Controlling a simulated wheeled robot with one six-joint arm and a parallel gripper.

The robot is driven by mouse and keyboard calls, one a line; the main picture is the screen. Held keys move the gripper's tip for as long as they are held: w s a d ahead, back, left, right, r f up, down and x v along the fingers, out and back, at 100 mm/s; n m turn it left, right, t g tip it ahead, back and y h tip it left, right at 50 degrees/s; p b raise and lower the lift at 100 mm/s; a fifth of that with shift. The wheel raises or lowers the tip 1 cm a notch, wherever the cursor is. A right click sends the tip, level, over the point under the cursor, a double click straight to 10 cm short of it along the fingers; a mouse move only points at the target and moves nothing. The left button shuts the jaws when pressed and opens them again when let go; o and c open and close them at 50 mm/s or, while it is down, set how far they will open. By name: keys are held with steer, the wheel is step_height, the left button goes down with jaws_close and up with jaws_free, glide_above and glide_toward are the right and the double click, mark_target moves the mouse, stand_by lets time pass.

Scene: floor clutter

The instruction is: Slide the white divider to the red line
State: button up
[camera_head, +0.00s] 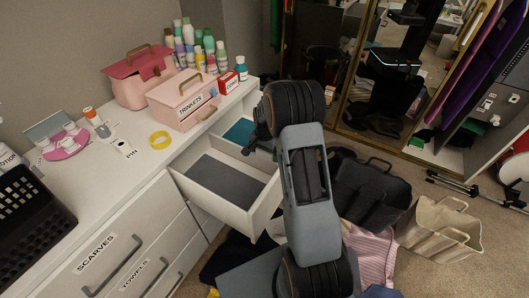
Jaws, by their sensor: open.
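An open white drawer (245,216) stands out from the white dresser. Its floor shows a dark grey area (226,181) and a teal area (239,131) at the back right. A pale strip between these areas looks like the white divider (226,150); its right part is hidden by my arm. I cannot make out a red line. My gripper (252,148) is small and dark in this view, above the right side of the drawer near the divider. It is open, with nothing seen between its fingers. I cannot tell whether it touches the divider.
The dresser top holds a pink trinkets box (182,98), a pink case (137,78), several bottles, a red box (228,82), a yellow tape roll (160,140) and a black basket (30,212). Bags and clothes, including a beige bag (437,232), cover the floor at right.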

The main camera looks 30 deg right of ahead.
step_height(320, 180, up, 14)
steer(key=p, duration=0.1)
steer(key=shift+f, duration=0.15)
stand_by(0.7)
steer(key=s+a+r+n+t+p, duration=0.1)
steer(key=s+a+r+n+p, duration=0.4)
steer(key=s+r, duration=0.5)
steer(key=s+a+r+n+t+p, duration=0.2)
steer(key=s+a+r+n+p, duration=0.4)
steer(key=s+r, duration=0.3)
steer(key=s+a, duration=0.1)
steer(key=s, duration=0.2)
steer(key=shift+s+r+t+p, duration=0.25)
steer(key=shift+r+t+p, duration=0.05)
steer(key=shift+r, duration=0.1)
